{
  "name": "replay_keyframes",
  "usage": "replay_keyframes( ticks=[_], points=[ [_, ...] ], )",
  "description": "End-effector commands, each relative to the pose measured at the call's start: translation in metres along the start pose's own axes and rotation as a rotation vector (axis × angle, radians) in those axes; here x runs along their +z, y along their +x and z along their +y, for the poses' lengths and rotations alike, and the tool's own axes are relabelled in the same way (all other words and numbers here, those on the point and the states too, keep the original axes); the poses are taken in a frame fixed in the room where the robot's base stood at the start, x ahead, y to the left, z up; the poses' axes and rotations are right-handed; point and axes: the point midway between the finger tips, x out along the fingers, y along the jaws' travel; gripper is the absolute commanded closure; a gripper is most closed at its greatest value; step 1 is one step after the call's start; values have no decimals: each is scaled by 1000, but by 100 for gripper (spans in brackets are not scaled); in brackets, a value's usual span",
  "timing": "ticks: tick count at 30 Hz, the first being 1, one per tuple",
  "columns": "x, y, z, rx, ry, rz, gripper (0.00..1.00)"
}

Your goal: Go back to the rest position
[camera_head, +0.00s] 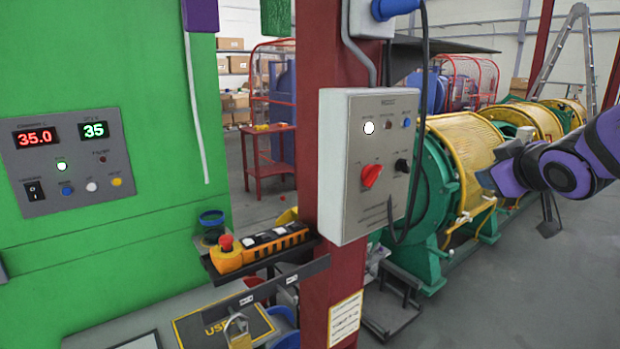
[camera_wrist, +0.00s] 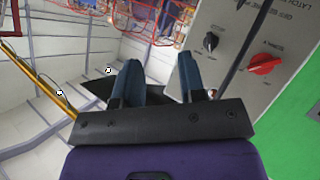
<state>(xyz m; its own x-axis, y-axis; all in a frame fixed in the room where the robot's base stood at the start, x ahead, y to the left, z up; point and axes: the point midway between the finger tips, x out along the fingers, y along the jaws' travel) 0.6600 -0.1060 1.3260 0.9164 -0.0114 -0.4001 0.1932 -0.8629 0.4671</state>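My purple arm reaches in from the right edge of the head view. My gripper (camera_head: 490,178) hangs in free air to the right of the grey control box (camera_head: 368,165), in front of the yellow caged strander drum (camera_head: 465,155). In the wrist view, the two dark blue-grey fingers of my gripper (camera_wrist: 159,75) stand apart with nothing between them. The control box (camera_wrist: 245,95) is on the right there, with its red knob (camera_wrist: 264,64) and black knob (camera_wrist: 211,41). No contact between the fingers and the box shows.
A dark red column (camera_head: 325,60) carries the control box. A green cabinet (camera_head: 100,240) with a display panel fills the left. An orange pendant (camera_head: 260,247) with a red button lies on a shelf. A ladder (camera_head: 570,50) stands behind. Grey floor (camera_head: 540,300) at lower right is clear.

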Motion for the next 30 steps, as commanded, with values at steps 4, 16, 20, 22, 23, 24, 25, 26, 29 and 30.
replay_keyframes(
  ticks=[4, 16, 20, 22, 23, 24, 25, 26, 29, 30],
  points=[
    [11, -42, -2, 32, 108, -155, 63],
    [56, -163, -55, -92, 424, -549, 63],
    [64, -191, -72, -156, 480, -629, 63],
    [67, -200, -77, -179, 496, -655, 63],
    [68, -203, -79, -186, 501, -663, 63],
    [69, -205, -81, -192, 504, -671, 63],
    [69, -206, -81, -195, 506, -675, 63],
    [69, -206, -81, -195, 506, -675, 63],
    [69, -206, -81, -195, 506, -675, 63],
    [69, -206, -81, -195, 506, -675, 63]
  ],
)
